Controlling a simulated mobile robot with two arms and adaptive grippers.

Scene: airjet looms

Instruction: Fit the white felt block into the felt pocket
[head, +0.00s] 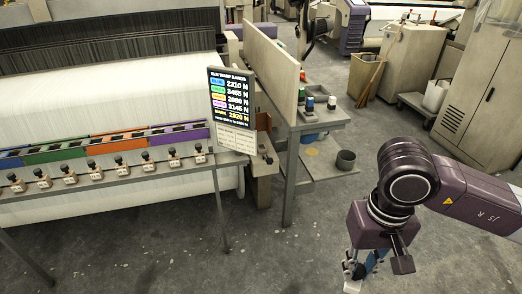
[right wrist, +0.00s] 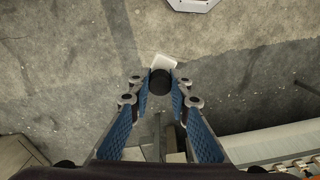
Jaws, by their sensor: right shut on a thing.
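My right gripper (head: 362,266) hangs over the open floor at the lower right of the head view. In the right wrist view, its blue-padded fingers (right wrist: 161,88) are shut on the black round knob of a white block (right wrist: 163,61). The white block juts out past the fingertips, and a bit of it shows in the head view (head: 351,286). It is well away from the loom. I cannot make out which opening is the felt pocket. My left gripper is out of view.
The loom's front rail carries several pale pieces with dark knobs (head: 120,167). A long green, orange and purple bar (head: 110,142) runs behind them. A sign (head: 231,100) stands at the rail's right end. A grey side table (head: 315,119) holds spools; open concrete floor lies in front.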

